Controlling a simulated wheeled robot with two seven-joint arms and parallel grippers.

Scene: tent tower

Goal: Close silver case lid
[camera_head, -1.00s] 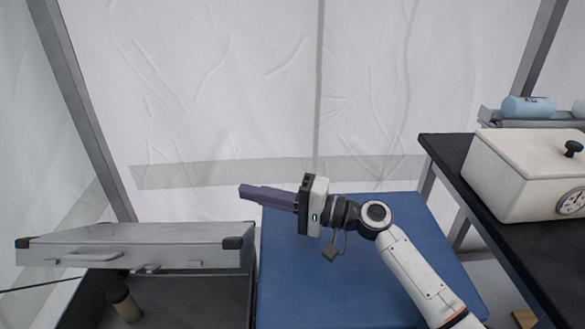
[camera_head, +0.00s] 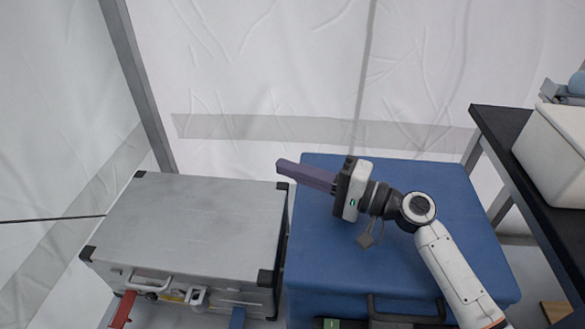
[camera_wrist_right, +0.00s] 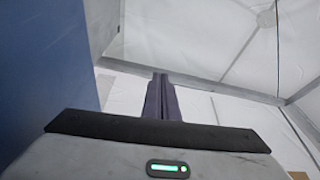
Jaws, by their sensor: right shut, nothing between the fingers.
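The silver case (camera_head: 192,235) stands at the left in the head view. Its lid is down flat on the body, with black corner caps, and a handle and latches on the front side. I cannot tell whether the latches are fastened. My right gripper (camera_head: 280,166) is above the blue box, to the right of the case's far right corner and apart from the lid. Its purple fingers are shut and empty, pointing left. They also show together in the right wrist view (camera_wrist_right: 161,95). My left gripper is not in view.
A blue box (camera_head: 400,265) with a dark handle stands right of the case. A black table (camera_head: 520,165) with a white box (camera_head: 555,150) is at the far right. White tent walls and grey poles close off the back. A red piece (camera_head: 123,310) shows at the case's front.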

